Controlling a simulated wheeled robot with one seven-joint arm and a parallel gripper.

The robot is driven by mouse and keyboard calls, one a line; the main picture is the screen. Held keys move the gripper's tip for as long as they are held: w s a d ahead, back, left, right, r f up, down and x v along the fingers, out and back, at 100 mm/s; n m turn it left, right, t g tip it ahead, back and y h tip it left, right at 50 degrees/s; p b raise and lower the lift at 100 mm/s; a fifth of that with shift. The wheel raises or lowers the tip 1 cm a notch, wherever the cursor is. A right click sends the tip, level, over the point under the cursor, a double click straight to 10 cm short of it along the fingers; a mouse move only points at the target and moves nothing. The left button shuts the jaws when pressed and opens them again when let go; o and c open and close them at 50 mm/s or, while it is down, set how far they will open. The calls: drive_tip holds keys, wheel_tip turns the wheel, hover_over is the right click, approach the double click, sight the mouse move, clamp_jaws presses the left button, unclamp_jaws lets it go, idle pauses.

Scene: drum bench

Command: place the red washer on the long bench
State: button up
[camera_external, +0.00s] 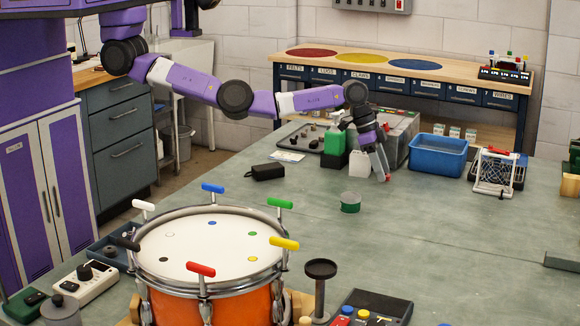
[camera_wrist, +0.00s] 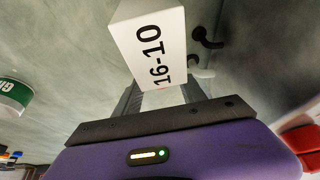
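My gripper (camera_external: 385,175) points down and to the right, low over the green worktable (camera_external: 440,215). A small red patch shows at its fingertips; I cannot tell whether this is the red washer. Whether the fingers grip anything is unclear. The long bench (camera_external: 440,76) stands against the back wall, with red, yellow and blue discs on its top.
An orange drum (camera_external: 170,300) with coloured handles stands at the front left. A green tin (camera_external: 350,203), a black box (camera_external: 268,172), a blue bin (camera_external: 437,155) and a white rack (camera_external: 495,172) are near my gripper. The table's right middle is clear.

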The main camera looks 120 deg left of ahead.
drive_tip(key=shift+r, duration=0.15)
drive_tip(key=p+v, duration=0.1)
drive_tip(key=v, duration=1)
drive_tip(key=shift+a, duration=0.1)
drive_tip(key=shift+o, duration=0.8)
drive_tip(key=shift+s+r, duration=0.25)
drive_tip(key=shift+r, duration=0.25)
drive_tip(key=x, duration=0.1)
drive_tip(key=p+x, duration=0.1)
drive_tip(key=x, duration=0.3)
drive_tip(key=shift+s+d+f+p, duration=0.1)
drive_tip(key=shift+s+d+p, duration=0.05)
drive_tip(key=shift+d+p, duration=0.25)
drive_tip(key=shift+a+b+x, duration=0.15)
drive_tip(key=shift+b+x, duration=0.1)
drive_tip(key=shift+x, duration=1.6)
drive_tip(key=shift+a+b+x, duration=0.1)
drive_tip(key=shift+b+x, duration=0.1)
drive_tip(key=shift+x, duration=1.65)
clamp_jaws()
